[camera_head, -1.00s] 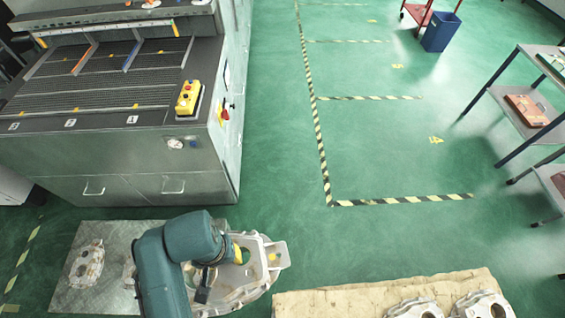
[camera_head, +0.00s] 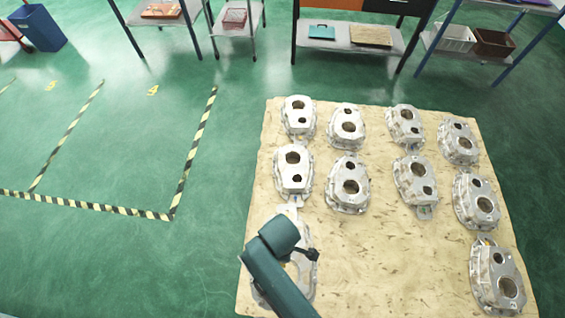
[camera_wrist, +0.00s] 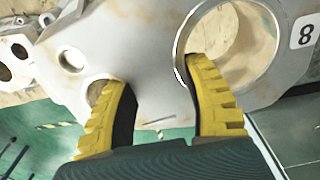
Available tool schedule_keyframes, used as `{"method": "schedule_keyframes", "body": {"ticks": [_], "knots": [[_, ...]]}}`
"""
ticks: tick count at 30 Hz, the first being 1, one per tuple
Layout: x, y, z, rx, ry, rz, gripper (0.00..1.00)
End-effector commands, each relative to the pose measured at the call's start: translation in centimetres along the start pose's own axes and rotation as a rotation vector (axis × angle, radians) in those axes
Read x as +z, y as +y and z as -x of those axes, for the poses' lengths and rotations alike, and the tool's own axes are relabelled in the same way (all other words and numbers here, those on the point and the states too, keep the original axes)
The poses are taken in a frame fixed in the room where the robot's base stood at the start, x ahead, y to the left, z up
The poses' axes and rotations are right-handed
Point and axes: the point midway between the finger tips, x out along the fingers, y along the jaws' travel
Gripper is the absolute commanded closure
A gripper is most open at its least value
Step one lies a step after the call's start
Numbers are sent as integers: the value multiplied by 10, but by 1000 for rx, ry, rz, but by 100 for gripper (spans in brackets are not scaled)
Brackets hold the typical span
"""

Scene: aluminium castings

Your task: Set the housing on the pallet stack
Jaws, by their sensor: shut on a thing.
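The housing, a grey casting with round holes and a label "8" (camera_wrist: 140,45), fills much of the wrist view. My gripper (camera_wrist: 158,75) has its yellow ribbed fingers shut on the wall of metal between a small hole and the large hole. In the head view the held housing (camera_head: 307,236) is partly hidden under my arm, over the near left corner of the pallet stack. The pallet stack (camera_head: 385,265) has a tan, stained top sheet. I cannot tell whether the housing touches the sheet.
Several similar castings stand in rows on the sheet, one (camera_head: 293,171) just beyond the held housing and one (camera_head: 497,277) at the near right. The near middle of the sheet is bare. Shelves and a blue bin (camera_head: 38,27) stand far back.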

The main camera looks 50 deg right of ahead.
Motion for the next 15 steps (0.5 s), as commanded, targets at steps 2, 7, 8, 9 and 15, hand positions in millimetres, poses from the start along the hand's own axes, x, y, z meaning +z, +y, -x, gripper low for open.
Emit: {"method": "schedule_keyframes", "body": {"ticks": [2, 7, 8, 9, 15], "knots": [[28, 15, -35, 2, 3, -22, 91], [86, 30, -84, 1, 5, -40, 91], [95, 32, -90, 0, 5, -42, 91], [105, 33, -98, 0, 5, -44, 91], [135, 34, -118, 1, 8, -47, 91]]}}
